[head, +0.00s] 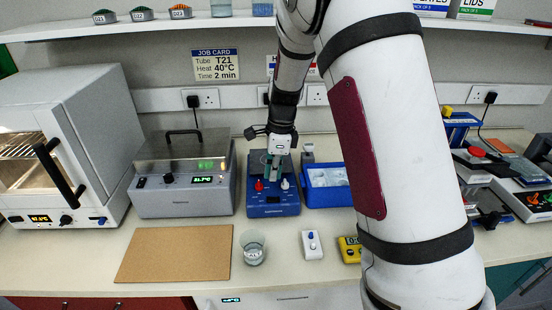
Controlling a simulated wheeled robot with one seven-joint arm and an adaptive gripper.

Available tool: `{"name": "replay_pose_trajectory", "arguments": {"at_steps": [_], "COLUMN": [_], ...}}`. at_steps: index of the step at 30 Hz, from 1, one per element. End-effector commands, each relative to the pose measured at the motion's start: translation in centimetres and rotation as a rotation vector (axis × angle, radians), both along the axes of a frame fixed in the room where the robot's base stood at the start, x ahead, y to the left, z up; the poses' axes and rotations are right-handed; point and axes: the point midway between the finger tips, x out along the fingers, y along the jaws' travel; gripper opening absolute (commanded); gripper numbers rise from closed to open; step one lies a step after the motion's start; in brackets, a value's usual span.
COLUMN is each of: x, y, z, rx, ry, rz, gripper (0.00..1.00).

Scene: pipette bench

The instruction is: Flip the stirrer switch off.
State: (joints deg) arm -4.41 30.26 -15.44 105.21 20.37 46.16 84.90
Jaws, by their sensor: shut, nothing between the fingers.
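A blue bench unit (273,208), which looks like the stirrer, stands in the middle of the bench. It has a red knob (259,186) at its left and a white knob (285,184) at its right. My gripper (272,183) points down over this unit, between the two knobs. Its fingers are shut and hold nothing. The gripper hides part of the unit's top. The switch and its position are too small to make out, and I cannot tell whether the fingertips touch the unit.
A grey water bath (180,205) stands left of the unit, and a blue tray (312,198) stands close at its right. In front are a glass beaker (253,247), a cork mat (176,254) and a small white switch box (312,246). A shelf (160,25) runs above.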

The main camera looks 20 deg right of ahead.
Motion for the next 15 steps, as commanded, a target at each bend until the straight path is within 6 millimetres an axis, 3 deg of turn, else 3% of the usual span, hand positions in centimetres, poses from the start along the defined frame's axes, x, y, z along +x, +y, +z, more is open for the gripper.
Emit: {"name": "replay_pose_trajectory", "arguments": {"at_steps": [6, 15], "x": [0.0, 0.2], "y": [0.4, 0.7], "z": [-3.8, -6.1], "rx": [0.000, 0.000], "ry": [0.004, 0.000], "rz": [-0.001, 0.000], "gripper": [0.00, 0.00]}}
